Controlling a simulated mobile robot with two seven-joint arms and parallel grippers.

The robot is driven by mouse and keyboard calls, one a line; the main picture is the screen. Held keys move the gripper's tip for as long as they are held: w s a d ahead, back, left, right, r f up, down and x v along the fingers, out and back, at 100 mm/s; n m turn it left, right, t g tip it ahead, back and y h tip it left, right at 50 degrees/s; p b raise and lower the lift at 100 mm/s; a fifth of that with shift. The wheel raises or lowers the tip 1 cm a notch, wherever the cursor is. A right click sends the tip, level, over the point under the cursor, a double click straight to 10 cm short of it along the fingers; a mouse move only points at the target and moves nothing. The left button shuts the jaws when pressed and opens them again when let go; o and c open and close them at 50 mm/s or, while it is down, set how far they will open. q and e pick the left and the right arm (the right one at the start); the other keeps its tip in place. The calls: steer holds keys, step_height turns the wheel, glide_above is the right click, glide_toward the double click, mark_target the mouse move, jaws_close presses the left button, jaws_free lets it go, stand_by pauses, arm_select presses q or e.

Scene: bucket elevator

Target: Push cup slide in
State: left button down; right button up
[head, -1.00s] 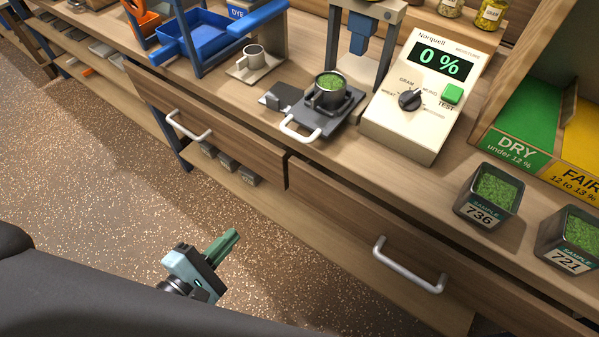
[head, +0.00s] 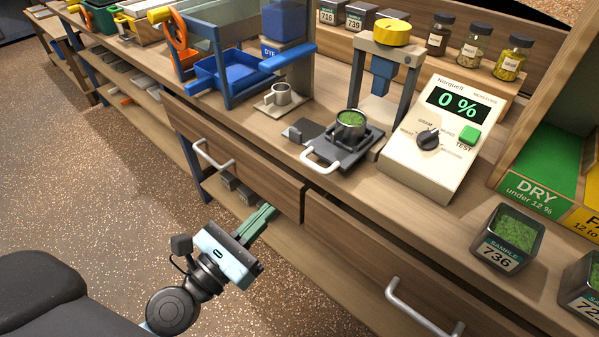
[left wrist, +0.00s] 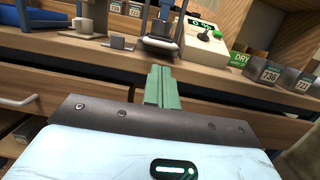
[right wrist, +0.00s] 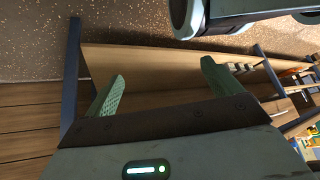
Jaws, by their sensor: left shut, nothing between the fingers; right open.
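The cup (head: 350,125), a small metal cup filled with green grain, sits upright on the dark slide plate (head: 362,150) at the bench's front edge. The slide has a white loop handle (head: 321,161) that sticks out toward the front. A press frame with a yellow knob (head: 391,32) and a blue ram (head: 382,75) stands just behind the cup. My left gripper (head: 268,214) is shut and empty, below and in front of the bench, apart from the handle. It also shows in the left wrist view (left wrist: 160,86). My right gripper (right wrist: 160,85) is open and empty near a wooden shelf.
A moisture meter (head: 440,135) reading 0 % stands right of the press. Sample tin 736 (head: 508,238) stands further right. An empty cup on a stand (head: 278,97) and a blue tray (head: 225,72) are to the left. Drawer handles (head: 213,157) stick out below the bench.

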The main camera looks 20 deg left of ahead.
arm_select(q)
steer(key=p, duration=0.2)
glide_toward(325, 160)
steer(key=shift+w+r, duration=0.7)
steer(key=shift+r, duration=0.25)
steer(key=shift+w+d, duration=0.25)
steer(key=shift+w, duration=0.45)
arm_select(e)
steer(key=shift+s+a+r, duration=0.1)
steer(key=shift+s+r, duration=0.2)
steer(key=shift+r, duration=0.2)
steer(key=shift+s+r, duration=0.25)
steer(key=shift+r, duration=0.2)
arm_select(q)
steer(key=x, duration=0.2)
steer(key=f+x, duration=0.1)
steer(key=x, duration=0.4)
steer(key=shift+w+d, duration=0.2)
steer(key=shift+w, duration=0.05)
arm_select(e)
steer(key=shift+r, duration=0.15)
arm_select(q)
steer(key=shift+s+f, duration=0.15)
arm_select(e)
steer(key=shift+a, duration=0.1)
